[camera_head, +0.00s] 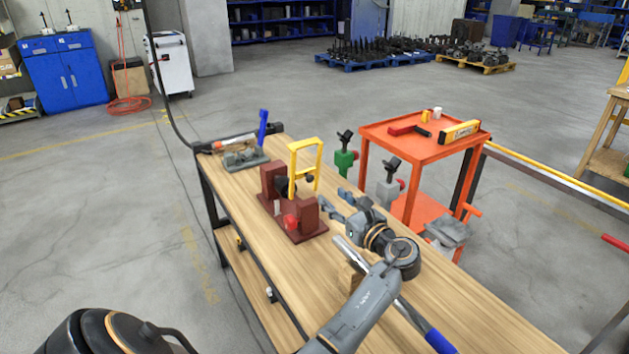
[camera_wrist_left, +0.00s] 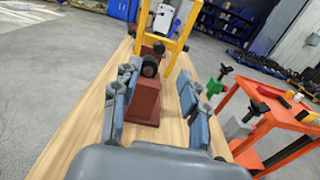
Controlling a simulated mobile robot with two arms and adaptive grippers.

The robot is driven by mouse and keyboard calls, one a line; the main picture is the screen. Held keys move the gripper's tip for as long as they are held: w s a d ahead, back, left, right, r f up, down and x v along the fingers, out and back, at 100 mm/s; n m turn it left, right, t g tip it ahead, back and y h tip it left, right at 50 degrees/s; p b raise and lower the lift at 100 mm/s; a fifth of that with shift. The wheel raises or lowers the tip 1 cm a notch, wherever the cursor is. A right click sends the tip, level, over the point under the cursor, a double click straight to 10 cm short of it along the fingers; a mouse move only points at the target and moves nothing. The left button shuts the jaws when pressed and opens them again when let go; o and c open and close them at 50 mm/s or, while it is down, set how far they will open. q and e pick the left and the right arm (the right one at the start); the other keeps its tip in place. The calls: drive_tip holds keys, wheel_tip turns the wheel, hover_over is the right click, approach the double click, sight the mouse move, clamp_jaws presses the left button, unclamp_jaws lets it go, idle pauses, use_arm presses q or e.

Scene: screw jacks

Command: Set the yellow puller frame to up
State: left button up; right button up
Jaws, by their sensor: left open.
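The yellow puller frame (camera_head: 305,144) stands roughly upright on a dark red two-block jack (camera_head: 306,222) on the wooden bench. A black knob and a red knob show on the jack. In the left wrist view, the frame (camera_wrist_left: 183,30) rises ahead at the top, with the red jack (camera_wrist_left: 145,105) below it. My left gripper (camera_head: 332,198) is open and empty, to the right of the jack, with its fingers pointing toward it. In the left wrist view, the two fingers (camera_wrist_left: 158,88) are spread, the jack and frame showing between and beyond them. My right gripper does not show.
A grey vise-like tool with a blue handle (camera_head: 263,128) stands at the bench's far end. A blue-handled bar (camera_head: 438,340) lies near my left arm. An orange cart (camera_head: 425,150) stands right of the bench, with green (camera_head: 345,163) and grey jacks (camera_head: 388,190) nearby.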

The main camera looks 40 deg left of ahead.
sight(311, 179)
use_arm(q)
drive_tip(key=x, duration=0.8)
drive_tip(key=shift+w+a+f, duration=0.1)
drive_tip(key=shift+w+a, duration=0.1)
drive_tip(key=shift+a, duration=0.45)
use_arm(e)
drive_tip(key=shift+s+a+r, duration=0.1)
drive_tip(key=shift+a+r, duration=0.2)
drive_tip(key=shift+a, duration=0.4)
use_arm(q)
clamp_jaws()
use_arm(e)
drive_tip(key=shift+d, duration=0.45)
use_arm(q)
drive_tip(key=shift+p, duration=0.3)
